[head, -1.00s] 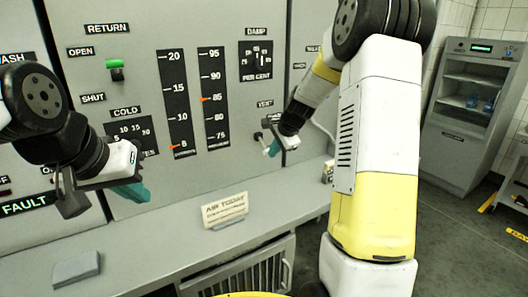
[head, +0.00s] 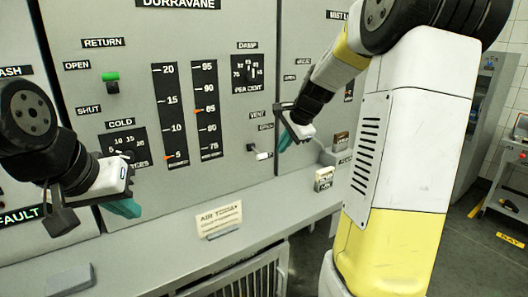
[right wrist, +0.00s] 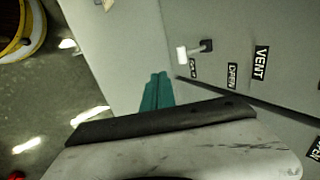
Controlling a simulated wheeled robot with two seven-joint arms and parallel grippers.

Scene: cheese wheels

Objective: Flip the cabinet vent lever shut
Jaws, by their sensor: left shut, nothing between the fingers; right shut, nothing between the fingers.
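The vent lever (head: 262,155) has a white knob on a dark pivot, low on the grey panel under the VENT label (head: 257,114). In the right wrist view its white knob (right wrist: 183,54) points away from the OPEN label (right wrist: 232,75) and lies beside a smaller label (right wrist: 193,67), too blurred to read for certain. My right gripper (head: 284,143) has its teal fingers closed, empty, just right of the lever and apart from it. These fingers also show in the right wrist view (right wrist: 156,92). My left gripper (head: 124,208) is shut and empty at the left.
A green-knobbed RETURN lever (head: 110,77) and slider gauges (head: 206,110) are on the panel. A sign card (head: 219,219) stands on the grey ledge (head: 150,242). Small labelled blocks (head: 324,178) sit near my right arm. Free room lies in front of the panel's middle.

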